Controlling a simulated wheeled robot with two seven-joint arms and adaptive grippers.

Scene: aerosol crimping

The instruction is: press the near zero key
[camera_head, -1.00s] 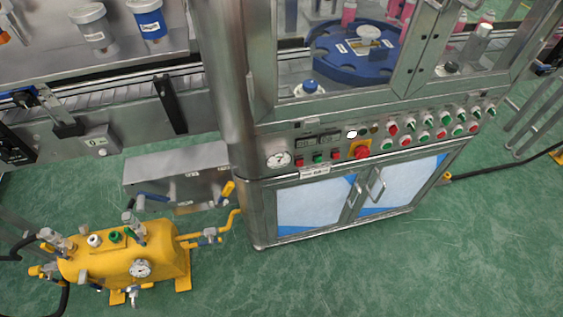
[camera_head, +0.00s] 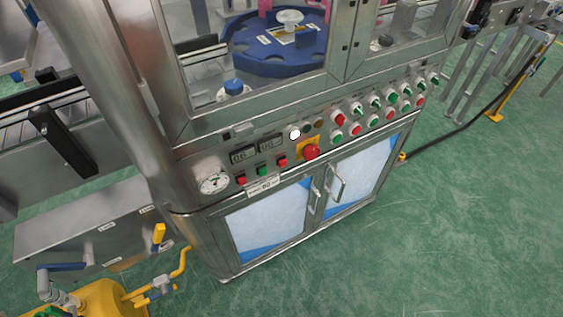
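The crimping machine's control panel (camera_head: 228,166) runs along its front, above the cabinet doors. It carries two small dark digital displays, a left one (camera_head: 243,154) and a right one (camera_head: 270,143). Below them sit a left red key (camera_head: 241,180), a green key (camera_head: 262,171) and a right red key (camera_head: 282,161). Their labels are too small to read, so I cannot tell which is the near zero key. Neither of my grippers is in view, and nothing covers the keys.
A round gauge (camera_head: 214,183) sits left of the keys; a red emergency stop (camera_head: 311,151) and a lit white lamp (camera_head: 295,134) sit right. Cabinet doors (camera_head: 267,219) are shut. A yellow tank (camera_head: 95,300) stands lower left.

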